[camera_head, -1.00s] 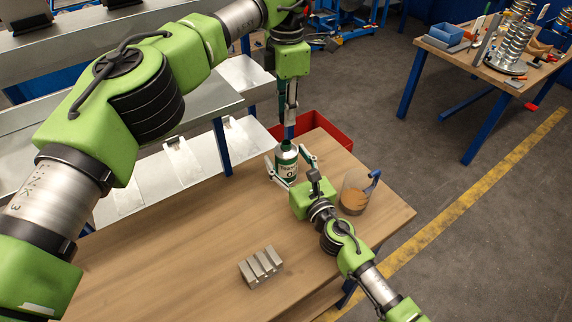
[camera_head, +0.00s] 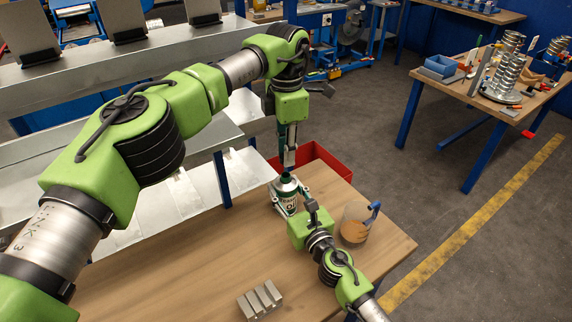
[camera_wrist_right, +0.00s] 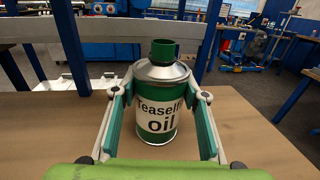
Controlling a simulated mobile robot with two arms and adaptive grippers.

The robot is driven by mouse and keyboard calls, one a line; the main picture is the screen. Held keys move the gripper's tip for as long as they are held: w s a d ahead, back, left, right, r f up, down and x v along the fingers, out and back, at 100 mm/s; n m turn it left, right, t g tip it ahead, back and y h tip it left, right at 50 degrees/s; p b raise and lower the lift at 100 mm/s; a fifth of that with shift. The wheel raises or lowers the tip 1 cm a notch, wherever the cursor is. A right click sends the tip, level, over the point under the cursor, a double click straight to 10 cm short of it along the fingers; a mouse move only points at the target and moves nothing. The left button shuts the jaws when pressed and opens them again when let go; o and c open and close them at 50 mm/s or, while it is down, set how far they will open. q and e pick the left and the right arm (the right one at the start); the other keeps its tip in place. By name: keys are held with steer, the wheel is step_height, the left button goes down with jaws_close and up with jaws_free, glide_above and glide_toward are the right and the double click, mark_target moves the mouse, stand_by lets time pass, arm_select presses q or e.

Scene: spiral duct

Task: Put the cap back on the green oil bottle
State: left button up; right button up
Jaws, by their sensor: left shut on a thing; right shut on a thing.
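The green and white oil bottle (camera_head: 286,196) stands upright on the wooden table, its label facing my right wrist camera (camera_wrist_right: 158,112). A dark green round neck or top (camera_wrist_right: 163,51) rises from its silver shoulder. My right gripper (camera_head: 287,200) is shut on the bottle's sides; the pads flank it low in the wrist view (camera_wrist_right: 161,120). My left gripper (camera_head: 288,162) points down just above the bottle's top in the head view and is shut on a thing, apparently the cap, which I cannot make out. The left gripper does not show in the wrist view.
A clear container with brown contents (camera_head: 353,230) and a blue item stands right of my right gripper. A grey slotted metal block (camera_head: 260,300) lies at the table front. A red bin (camera_head: 327,162) is behind the bottle. The table's left middle is clear.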

mark_target(286, 174)
arm_select(q)
steer(key=shift+f, duration=1.35)
steer(key=shift+f, duration=0.1)
steer(key=shift+f, duration=0.75)
steer(key=shift+f, duration=0.6)
